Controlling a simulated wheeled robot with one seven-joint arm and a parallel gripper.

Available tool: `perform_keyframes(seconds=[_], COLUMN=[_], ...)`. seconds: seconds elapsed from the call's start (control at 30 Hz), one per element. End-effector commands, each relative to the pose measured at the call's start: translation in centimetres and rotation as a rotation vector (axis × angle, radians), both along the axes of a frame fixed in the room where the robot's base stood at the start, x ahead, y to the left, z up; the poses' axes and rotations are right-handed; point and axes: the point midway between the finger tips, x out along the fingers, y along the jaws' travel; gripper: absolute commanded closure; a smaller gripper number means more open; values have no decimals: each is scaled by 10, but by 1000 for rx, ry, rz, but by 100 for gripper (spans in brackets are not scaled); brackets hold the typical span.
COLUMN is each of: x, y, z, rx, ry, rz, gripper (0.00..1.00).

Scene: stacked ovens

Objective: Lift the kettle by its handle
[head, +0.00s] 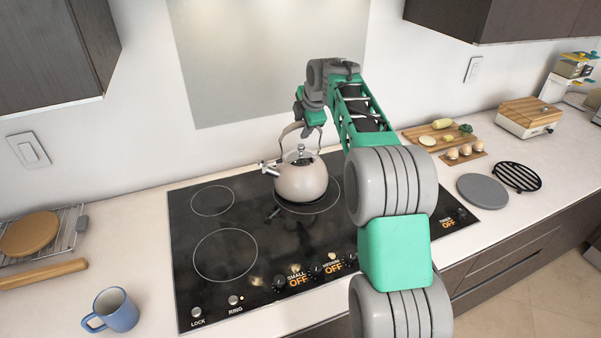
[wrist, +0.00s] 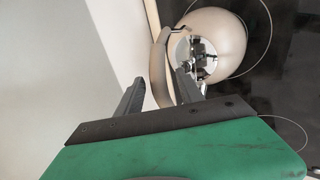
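The kettle (head: 300,182) is beige with a metal lid and a spout to the left. It stands upright on the right rear ring of the black cooktop (head: 215,305). Its arched handle (head: 285,131) rises above the lid. My gripper (head: 308,117) is at the top of the handle. In the wrist view, my two fingers (wrist: 160,80) are apart, with the handle (wrist: 158,62) between them and a small gap beside the left finger. The kettle body (wrist: 224,35) lies beyond the fingers. Contact with the handle cannot be told.
A blue mug (head: 117,311) stands at the front left, near a rack with a round board (head: 30,234). Cutting boards with food (head: 437,136) are on the right counter, beside a grey disc (head: 482,191) and a black grate (head: 517,176). The wall is close behind the kettle.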

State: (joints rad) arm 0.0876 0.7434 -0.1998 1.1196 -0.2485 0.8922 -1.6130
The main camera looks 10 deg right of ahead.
Motion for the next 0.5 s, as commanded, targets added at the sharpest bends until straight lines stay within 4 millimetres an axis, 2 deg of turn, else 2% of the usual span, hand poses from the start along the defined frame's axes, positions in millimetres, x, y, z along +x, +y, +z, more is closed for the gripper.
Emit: perform_keyframes(seconds=[0.07, 0.5], x=[0, 0], y=[0, 0], z=[0, 0], rx=[1, 0], ry=[0, 1], rz=[-1, -1], gripper=[63, 99])
